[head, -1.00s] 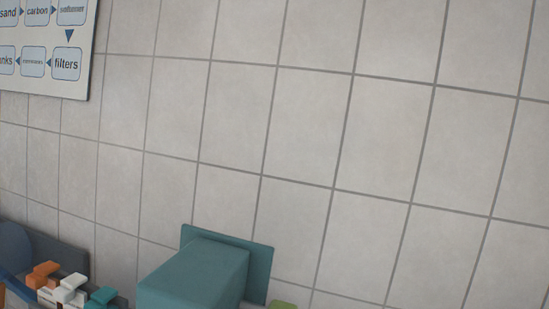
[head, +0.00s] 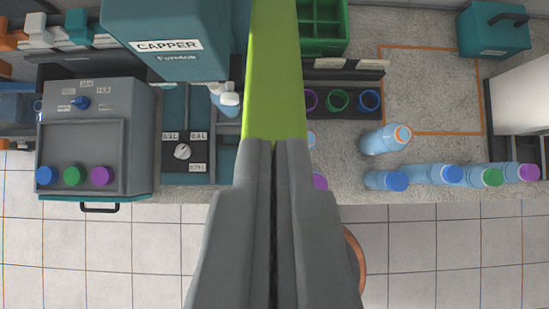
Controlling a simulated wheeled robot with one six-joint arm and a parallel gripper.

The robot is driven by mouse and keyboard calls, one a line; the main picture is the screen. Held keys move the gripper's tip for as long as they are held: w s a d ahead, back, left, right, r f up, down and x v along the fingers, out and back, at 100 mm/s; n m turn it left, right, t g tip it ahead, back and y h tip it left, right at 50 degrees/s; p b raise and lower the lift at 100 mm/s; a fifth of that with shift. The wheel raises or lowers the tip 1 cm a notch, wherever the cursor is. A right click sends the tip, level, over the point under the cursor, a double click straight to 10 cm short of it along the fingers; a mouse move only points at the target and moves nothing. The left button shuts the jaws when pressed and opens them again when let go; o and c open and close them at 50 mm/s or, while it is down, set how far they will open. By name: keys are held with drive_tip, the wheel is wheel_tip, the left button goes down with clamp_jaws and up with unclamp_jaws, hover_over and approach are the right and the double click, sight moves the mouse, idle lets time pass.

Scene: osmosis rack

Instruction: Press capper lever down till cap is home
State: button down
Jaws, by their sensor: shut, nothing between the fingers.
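The teal capper (head: 175,40), labelled CAPPER, stands at the upper left of centre. A wide lime-green bar (head: 274,70), apparently its lever, runs from the top edge down to my gripper. My gripper (head: 273,143) is shut and empty, its grey fingertips overlapping the near end of the bar. I cannot tell whether they touch it or are above it. A pale bottle-like shape (head: 229,96) shows beside the capper's lower right edge. The bar hides the space under it, so I cannot see any cap seating there.
Several blue bottles with coloured caps lie at right (head: 436,174). One tilted bottle (head: 378,140) has an orange rim. A green crate (head: 323,47) and a cap rack (head: 350,86) stand right of the bar. A grey panel box (head: 95,135) is at left. Tiled floor is in front.

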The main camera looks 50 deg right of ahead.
drive_tip(key=shift+f, duration=4.7)
wheel_tip(320, 180, down, 9)
drive_tip(key=s+a, duration=0.1)
drive_tip(key=a, duration=0.1)
drive_tip(key=shift+s, duration=0.35)
drive_tip(key=shift+f, duration=0.1)
drive_tip(key=shift+f, duration=0.45)
drive_tip(key=shift+r, duration=0.1)
drive_tip(key=r, duration=0.6)
drive_tip(key=w+d+r, duration=0.1)
drive_tip(key=r, duration=0.4)
drive_tip(key=w+d+r, duration=0.1)
drive_tip(key=r, duration=0.5)
drive_tip(key=shift+d+r, duration=0.15)
drive_tip(key=shift+r, duration=0.2)
